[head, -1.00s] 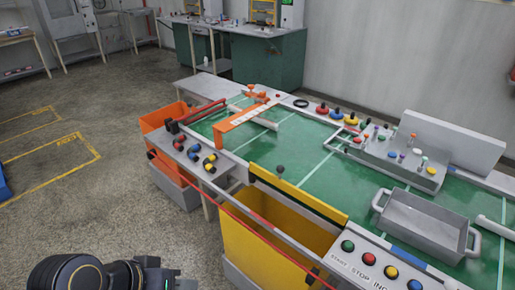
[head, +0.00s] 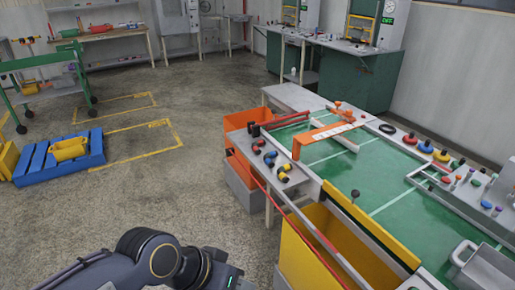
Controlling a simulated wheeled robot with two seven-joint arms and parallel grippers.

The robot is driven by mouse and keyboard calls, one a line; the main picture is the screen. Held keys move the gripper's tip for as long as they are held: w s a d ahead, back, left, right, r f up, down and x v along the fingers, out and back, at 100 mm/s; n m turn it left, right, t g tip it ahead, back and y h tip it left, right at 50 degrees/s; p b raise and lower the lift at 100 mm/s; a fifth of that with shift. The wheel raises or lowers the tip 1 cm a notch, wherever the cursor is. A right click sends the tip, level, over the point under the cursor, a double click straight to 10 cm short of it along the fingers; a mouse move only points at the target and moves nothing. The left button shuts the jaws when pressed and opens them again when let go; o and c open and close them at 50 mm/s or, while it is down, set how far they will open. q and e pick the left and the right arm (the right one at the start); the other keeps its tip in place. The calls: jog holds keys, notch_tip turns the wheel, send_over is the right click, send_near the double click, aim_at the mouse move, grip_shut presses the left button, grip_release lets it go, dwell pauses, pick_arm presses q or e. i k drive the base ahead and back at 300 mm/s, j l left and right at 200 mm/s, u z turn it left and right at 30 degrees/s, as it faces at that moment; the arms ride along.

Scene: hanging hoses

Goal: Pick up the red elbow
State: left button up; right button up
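Several small elbow-shaped fittings (head: 270,158) lie on a grey side shelf left of the green-topped table. They show dark, yellow, blue and reddish parts. They are too small for me to tell surely which one is the red elbow. A dark link of my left arm comes in along the bottom left, well short of the shelf. Neither of my grippers is in view.
An orange bin (head: 243,158) stands left of the shelf and a yellow bin (head: 318,252) below the green table (head: 385,185). A red hose runs past the shelf's front. A blue pallet (head: 85,165) lies far left. Open floor lies between.

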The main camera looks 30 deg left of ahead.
aim_at(255, 146)
jog(key=j+u, duration=0.1)
jog(key=u, duration=0.65)
jog(key=i+j+u, duration=0.15)
jog(key=i+u, duration=0.8)
jog(key=i+l, duration=0.1)
jog(key=i, duration=0.4)
jog(key=i+l+u, duration=0.15)
jog(key=i, duration=0.35)
